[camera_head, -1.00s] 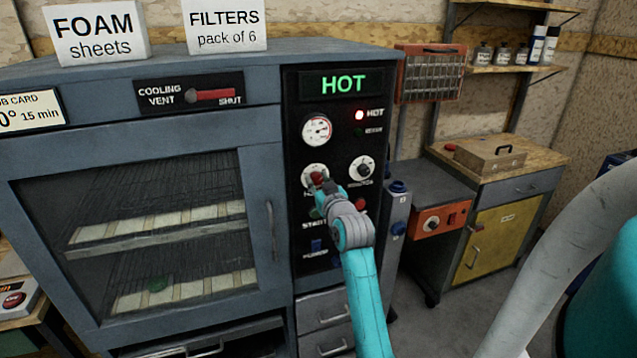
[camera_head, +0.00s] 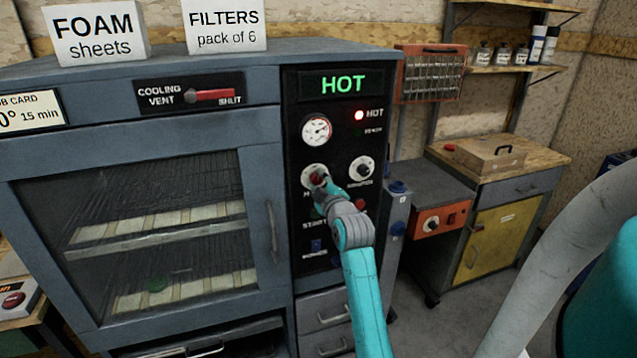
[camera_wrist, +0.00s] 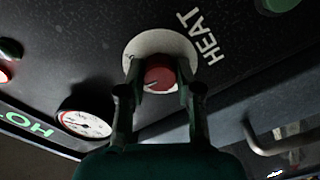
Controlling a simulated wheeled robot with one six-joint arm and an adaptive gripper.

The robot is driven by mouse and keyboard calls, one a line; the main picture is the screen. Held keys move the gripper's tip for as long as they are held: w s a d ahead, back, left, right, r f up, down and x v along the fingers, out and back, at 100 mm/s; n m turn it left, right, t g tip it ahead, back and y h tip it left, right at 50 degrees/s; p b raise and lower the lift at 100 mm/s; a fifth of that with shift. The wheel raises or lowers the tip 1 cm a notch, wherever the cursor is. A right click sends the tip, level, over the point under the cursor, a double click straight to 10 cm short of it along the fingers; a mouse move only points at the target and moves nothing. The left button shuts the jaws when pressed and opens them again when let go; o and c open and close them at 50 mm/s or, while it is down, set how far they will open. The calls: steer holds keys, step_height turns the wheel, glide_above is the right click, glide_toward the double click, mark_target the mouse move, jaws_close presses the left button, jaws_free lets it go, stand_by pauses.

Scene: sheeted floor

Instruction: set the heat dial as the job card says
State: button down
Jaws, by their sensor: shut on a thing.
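The heat dial has a red knob on a pale round plate (camera_head: 308,172), on the oven's black control panel. The wrist view shows the red heat knob (camera_wrist: 158,76) beside the word HEAT, with a thin pointer line on its face. My gripper (camera_head: 321,181) is shut on this knob, one finger on each side in the wrist view (camera_wrist: 158,92). A round gauge (camera_head: 317,130) sits above the dial, and a green display (camera_head: 343,83) reads HOT.
A second dial (camera_head: 362,168) is right of the heat dial, with buttons below. The cooling vent lever (camera_head: 210,95) points to SHUT. The oven door (camera_head: 262,215) is closed. A low cabinet with an orange box (camera_head: 440,220) stands to the right.

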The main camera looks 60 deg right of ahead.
steer(key=shift+n, duration=0.9)
steer(key=c, duration=0.8)
jaws_free()
steer(key=shift+o, duration=0.2)
steer(key=v, duration=1.2)
